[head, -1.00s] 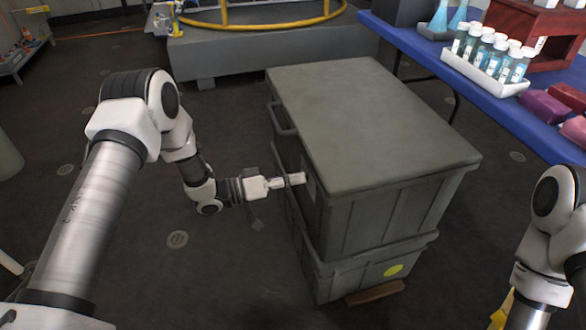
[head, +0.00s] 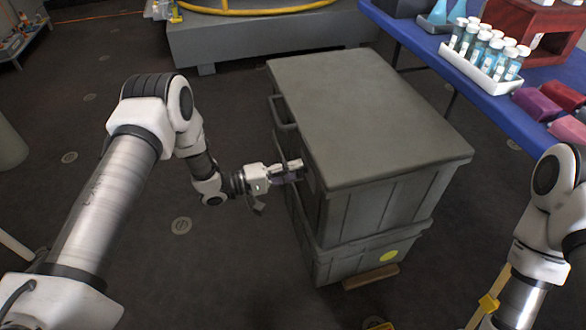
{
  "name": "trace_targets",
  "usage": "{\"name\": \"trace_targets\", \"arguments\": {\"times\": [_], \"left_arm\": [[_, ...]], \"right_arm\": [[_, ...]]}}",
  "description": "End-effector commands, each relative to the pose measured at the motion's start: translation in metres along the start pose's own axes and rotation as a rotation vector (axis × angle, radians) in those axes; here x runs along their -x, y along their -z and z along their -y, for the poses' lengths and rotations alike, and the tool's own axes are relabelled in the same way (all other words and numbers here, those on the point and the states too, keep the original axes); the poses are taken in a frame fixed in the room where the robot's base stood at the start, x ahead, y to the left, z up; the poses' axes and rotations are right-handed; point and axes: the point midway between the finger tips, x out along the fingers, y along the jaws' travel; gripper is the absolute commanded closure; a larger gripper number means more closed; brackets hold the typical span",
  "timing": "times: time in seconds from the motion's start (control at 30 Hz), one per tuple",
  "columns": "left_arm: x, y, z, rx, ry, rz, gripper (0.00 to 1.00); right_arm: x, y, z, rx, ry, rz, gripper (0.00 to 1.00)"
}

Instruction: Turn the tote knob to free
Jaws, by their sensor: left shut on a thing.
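The grey tote (head: 375,115) with a flat lid stands on the floor, stacked on a lower grey tote with a yellow round sticker. My left gripper (head: 290,170) reaches in from the left against the tote's left side, below the lid's edge. Its fingers are shut on the knob there. The knob itself is hidden by the fingers and the tote's side, so its setting cannot be read. My right arm (head: 545,215) shows at the right edge; its gripper is out of view.
A blue table (head: 425,50) at the upper right carries a white rack of capped vials (head: 490,60) and coloured blocks (head: 540,103). A grey platform with a yellow ring (head: 265,8) stands behind. The floor left of the tote is clear.

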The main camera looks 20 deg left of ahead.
Motion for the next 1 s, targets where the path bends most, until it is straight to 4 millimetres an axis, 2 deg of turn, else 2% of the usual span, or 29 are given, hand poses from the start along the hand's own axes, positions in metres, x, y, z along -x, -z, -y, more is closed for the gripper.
{"name": "trace_targets", "arguments": {"times": [0.6,0.63,0.67,0.7,1.0], "left_arm": [[-0.0001,-0.0001,0.0006,0.050,0.001,0.000,0.98],[-0.0001,-0.0001,0.0007,0.049,0.001,0.000,0.57],[-0.0001,-0.0001,0.0007,0.049,0.001,0.000,0.46],[-0.0001,0.0000,0.0006,0.049,0.001,0.000,0.39],[0.0014,0.0002,0.0004,0.048,0.000,-0.001,0.39]], "right_arm": [[0.0018,0.0000,0.0000,0.000,0.000,0.000,0.60],[0.0018,0.0000,0.0000,0.000,0.000,0.000,0.60],[0.0018,0.0000,0.0000,0.000,0.000,0.000,0.60],[0.0018,0.0001,0.0000,0.000,0.000,0.000,0.60],[0.0019,0.0000,0.0000,0.000,0.000,0.000,0.60]]}}
